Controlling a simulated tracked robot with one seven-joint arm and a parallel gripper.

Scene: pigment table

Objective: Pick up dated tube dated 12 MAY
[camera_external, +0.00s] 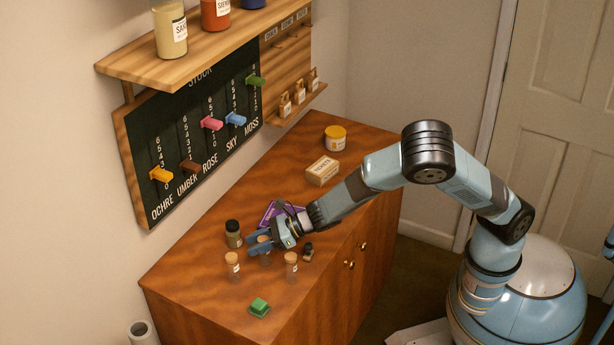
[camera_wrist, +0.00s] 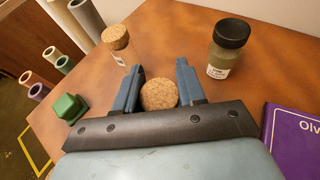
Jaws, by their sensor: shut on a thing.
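My gripper (camera_external: 262,243) is low over the table and shut on a corked glass tube (camera_external: 265,258). In the wrist view, the tube's round cork (camera_wrist: 159,95) shows between the two blue fingers of my gripper (camera_wrist: 158,90). The tube's body is mostly hidden, and no date on it can be read. It looks upright; I cannot tell whether it touches the table. A second corked tube (camera_external: 232,266) stands to the left, and also shows in the wrist view (camera_wrist: 118,42). A third corked tube (camera_external: 291,266) stands to the right.
A black-capped jar (camera_external: 233,234) stands close behind my gripper. A small dark bottle (camera_external: 308,252) is to the right. A green block (camera_external: 259,308) lies near the front. A purple book (camera_external: 272,212), a box (camera_external: 322,171) and a yellow-lidded jar (camera_external: 335,139) are farther back.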

